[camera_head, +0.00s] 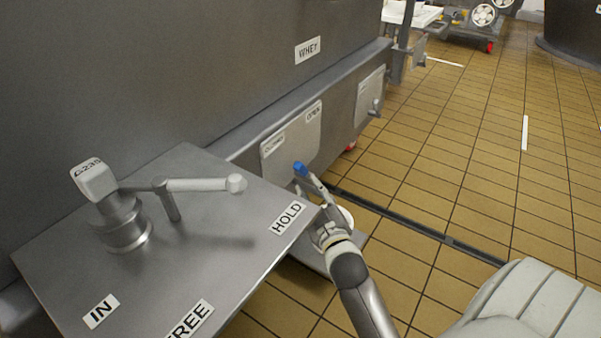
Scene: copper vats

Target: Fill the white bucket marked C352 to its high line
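A white rounded rim (346,217), apparently of a bucket, shows just behind my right gripper. Most of it is hidden, and no C352 mark or level line is readable. A grey lever with a blue tip (300,168) stands by the vat's side, beyond the table corner. My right gripper (326,228) is at the lower end of this lever, at the end of my dark grey arm. Its fingers are too small and overlapped to tell whether they grip the lever. My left gripper is not in view.
A steel table (215,270) marked IN, FREE and HOLD fills the lower left. A G235-labelled fitting (120,215) with a grey lever stands on it. The large grey vat (180,70) marked WHEY rises behind. Tiled floor (480,165) with a dark drain strip (400,220) is open at right.

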